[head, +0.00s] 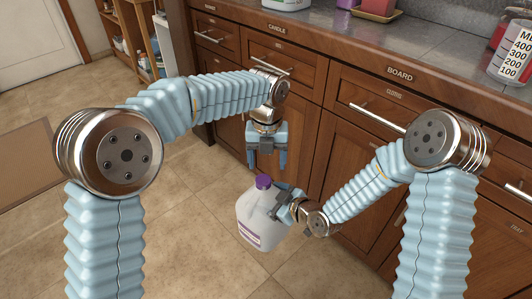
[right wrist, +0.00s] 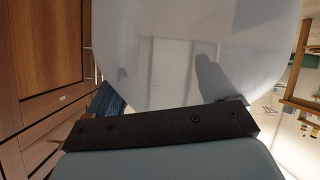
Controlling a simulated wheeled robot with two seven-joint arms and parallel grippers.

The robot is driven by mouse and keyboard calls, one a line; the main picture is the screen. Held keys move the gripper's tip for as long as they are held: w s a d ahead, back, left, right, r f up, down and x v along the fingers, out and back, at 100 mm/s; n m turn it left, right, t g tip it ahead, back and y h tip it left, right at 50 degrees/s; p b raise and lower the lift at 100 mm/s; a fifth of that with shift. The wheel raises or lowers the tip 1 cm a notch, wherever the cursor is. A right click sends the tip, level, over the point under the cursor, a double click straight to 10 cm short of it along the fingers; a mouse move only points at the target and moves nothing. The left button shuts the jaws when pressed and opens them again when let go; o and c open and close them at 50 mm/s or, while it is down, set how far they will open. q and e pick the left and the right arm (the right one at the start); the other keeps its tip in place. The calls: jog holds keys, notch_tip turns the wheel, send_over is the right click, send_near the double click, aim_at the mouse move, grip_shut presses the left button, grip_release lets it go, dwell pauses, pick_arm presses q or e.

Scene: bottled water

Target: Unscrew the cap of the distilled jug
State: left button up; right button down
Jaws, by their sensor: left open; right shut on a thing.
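The distilled jug (head: 262,222) is a white, translucent jug with a purple label, held upright above the tiled floor in the head view. Its purple cap (head: 263,181) is on its neck. My right gripper (head: 279,202) is shut on the jug at its upper right side. The jug's pale body (right wrist: 195,55) fills most of the right wrist view, and the fingertips are largely hidden there. My left gripper (head: 266,158) is open and points down, just above the cap and apart from it. Nothing shows between its fingers.
Wooden cabinets (head: 345,135) with metal handles stand close behind both arms. The grey counter (head: 340,38) holds a measuring beaker (head: 510,55) at the right, a red container (head: 378,8) and a white jug's base (head: 287,4). Open tiled floor (head: 190,235) lies to the left.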

aim_at(267, 178)
pick_arm(q)
notch_tip(267, 178, down, 6)
jog(key=shift+r, duration=0.15)
